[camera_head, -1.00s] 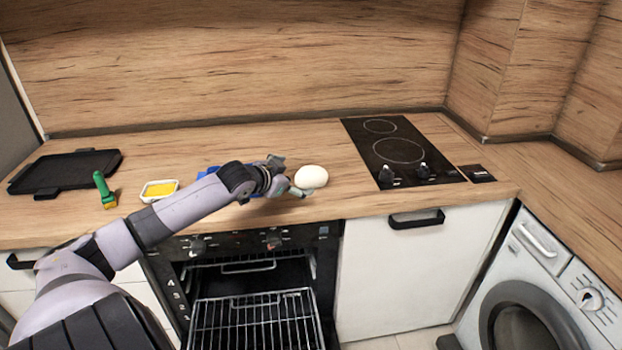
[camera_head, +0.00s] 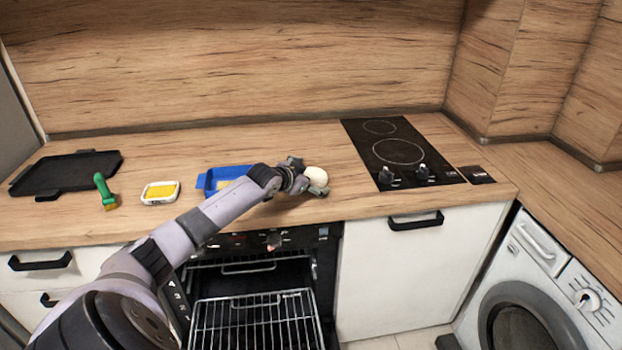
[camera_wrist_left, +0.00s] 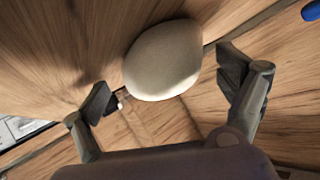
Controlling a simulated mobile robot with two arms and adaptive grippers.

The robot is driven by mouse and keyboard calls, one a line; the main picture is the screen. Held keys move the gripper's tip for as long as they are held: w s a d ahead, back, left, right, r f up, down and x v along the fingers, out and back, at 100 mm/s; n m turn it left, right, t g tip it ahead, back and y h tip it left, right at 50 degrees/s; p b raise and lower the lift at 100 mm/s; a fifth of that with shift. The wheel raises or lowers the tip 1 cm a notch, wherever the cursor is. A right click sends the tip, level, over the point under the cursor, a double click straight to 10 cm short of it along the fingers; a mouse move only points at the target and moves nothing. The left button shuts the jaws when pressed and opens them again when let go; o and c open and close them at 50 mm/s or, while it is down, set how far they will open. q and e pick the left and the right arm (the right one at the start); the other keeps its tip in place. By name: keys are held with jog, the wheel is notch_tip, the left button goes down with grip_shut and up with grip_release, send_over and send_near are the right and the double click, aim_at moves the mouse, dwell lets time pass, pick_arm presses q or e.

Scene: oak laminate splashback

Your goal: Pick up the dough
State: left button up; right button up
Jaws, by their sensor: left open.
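The dough (camera_head: 316,176) is a smooth, pale, rounded lump on the wooden counter, left of the hob. My left gripper (camera_head: 308,177) is at the dough, reaching in from the left and partly covering it in the head view. In the left wrist view the dough (camera_wrist_left: 163,60) lies ahead, between the lines of the two spread fingers (camera_wrist_left: 170,85). The gripper is open, and bare counter shows between each finger and the dough. My right gripper is not in view.
A blue tray (camera_head: 209,181) lies left of the dough, partly behind my arm. A white dish with yellow contents (camera_head: 160,192), a green-handled brush (camera_head: 104,189) and a black tray (camera_head: 66,171) are farther left. The black hob (camera_head: 398,152) is right. The oven (camera_head: 255,310) stands open below.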

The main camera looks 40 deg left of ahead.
pick_arm(q)
jog(key=shift+s, duration=0.1)
jog(key=c, duration=1.6)
jog(key=shift+o, duration=0.2)
